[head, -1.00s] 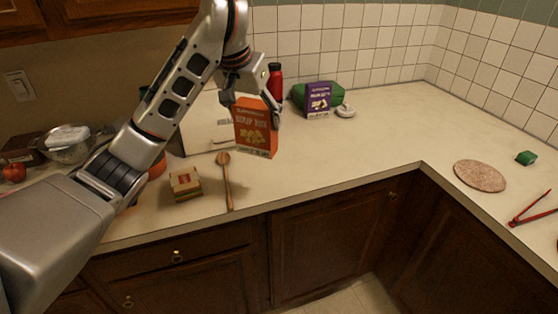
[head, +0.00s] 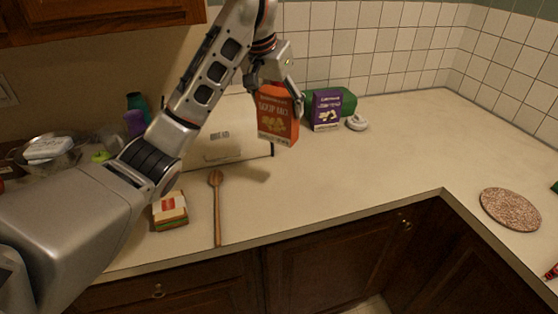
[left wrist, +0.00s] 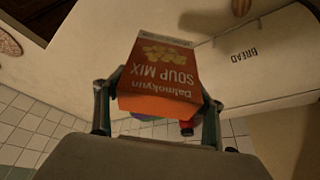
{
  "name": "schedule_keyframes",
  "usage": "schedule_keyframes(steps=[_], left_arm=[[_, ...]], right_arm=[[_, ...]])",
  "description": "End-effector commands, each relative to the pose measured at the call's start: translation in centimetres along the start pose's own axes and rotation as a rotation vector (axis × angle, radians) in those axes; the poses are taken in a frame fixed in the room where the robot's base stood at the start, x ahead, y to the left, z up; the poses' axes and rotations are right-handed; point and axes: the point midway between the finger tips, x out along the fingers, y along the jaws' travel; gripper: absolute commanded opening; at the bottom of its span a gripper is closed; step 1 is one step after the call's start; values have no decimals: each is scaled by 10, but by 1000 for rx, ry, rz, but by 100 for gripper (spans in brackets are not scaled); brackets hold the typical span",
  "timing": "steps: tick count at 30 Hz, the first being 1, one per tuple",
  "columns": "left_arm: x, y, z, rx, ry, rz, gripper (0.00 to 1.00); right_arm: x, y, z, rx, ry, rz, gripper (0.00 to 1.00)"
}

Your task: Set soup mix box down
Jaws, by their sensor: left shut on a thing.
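The orange soup mix box (head: 277,117) is upright in my left gripper (head: 276,90), in front of the right part of the white bread box. In the left wrist view the soup mix box (left wrist: 160,75) sits between the two fingers of my left gripper (left wrist: 157,105), which is shut on it. A shadow lies on the counter (head: 340,175) below and left of the box, and the box looks held above the surface. My right gripper is not in view.
A bread box (head: 225,145) stands behind the soup mix box. A purple box (head: 326,110), a green item (head: 348,102) and a white round item (head: 357,122) are to the right. The counter's middle right is clear up to a round mat (head: 510,209).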

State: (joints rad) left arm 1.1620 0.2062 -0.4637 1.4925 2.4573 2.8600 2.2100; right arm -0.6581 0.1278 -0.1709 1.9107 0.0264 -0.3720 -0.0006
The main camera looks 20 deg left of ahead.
Motion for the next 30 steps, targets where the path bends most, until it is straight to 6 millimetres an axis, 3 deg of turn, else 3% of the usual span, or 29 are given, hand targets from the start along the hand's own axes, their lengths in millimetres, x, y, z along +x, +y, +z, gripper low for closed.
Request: schedule_keyframes(steps=[12, 30], left_arm=[[84, 0, 36, 0, -4, 0, 41], [143, 0, 60, -1, 0, -1, 41]], right_arm=[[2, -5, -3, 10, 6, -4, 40], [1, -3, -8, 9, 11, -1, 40]])
